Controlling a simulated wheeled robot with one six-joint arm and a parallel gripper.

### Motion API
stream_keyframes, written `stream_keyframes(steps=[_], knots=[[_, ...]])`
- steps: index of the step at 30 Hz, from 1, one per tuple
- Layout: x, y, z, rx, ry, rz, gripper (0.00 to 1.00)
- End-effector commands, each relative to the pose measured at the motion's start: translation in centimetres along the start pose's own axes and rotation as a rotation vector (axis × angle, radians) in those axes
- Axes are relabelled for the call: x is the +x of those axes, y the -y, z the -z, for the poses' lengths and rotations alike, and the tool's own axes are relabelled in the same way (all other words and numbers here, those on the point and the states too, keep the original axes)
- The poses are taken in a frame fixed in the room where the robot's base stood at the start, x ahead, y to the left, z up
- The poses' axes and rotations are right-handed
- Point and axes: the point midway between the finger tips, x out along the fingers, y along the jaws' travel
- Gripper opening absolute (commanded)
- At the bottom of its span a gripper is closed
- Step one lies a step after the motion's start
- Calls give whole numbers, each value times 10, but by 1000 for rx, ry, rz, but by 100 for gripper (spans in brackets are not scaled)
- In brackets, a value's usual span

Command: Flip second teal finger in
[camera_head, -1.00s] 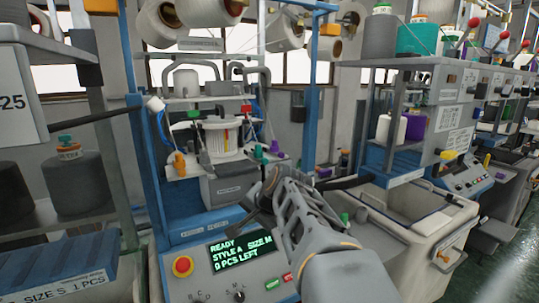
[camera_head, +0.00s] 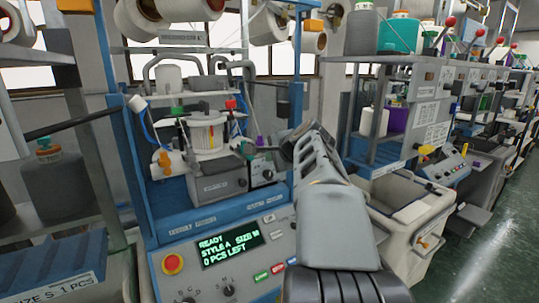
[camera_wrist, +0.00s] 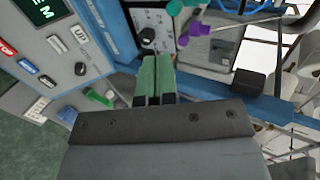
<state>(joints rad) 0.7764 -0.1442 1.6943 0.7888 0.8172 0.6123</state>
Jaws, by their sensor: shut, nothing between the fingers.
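The knitting machine's small teal finger (camera_head: 247,148) shows at the right front of its white drum, beside a purple one (camera_head: 259,141). In the wrist view a teal finger (camera_wrist: 174,7) is at the top edge, with the purple finger (camera_wrist: 190,35) just below and right of it. Which teal finger is the second, I cannot tell. My gripper (camera_wrist: 154,65) is shut and empty, its green fingertips side by side. They point toward the machine front, below and left of the teal finger in the wrist view, apart from it. In the head view my arm hides the fingertips.
The panel display (camera_head: 230,249) reads READY, STYLE A, SIZE M, 0 PCS LEFT. A red stop button (camera_head: 172,264) is left of it. An orange lever (camera_head: 165,160) sits left of the drum. A pale bin (camera_head: 412,214) stands right of my arm.

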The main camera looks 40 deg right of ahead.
Motion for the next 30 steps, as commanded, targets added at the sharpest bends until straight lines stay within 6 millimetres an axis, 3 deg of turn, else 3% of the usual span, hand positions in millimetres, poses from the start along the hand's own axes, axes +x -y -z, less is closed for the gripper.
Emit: stream_keyframes(steps=[13,21,30], knots=[[83,1,-1,0,3,-4,0],[107,18,-1,-1,1,-1,0],[115,20,-1,-1,1,0,0]])
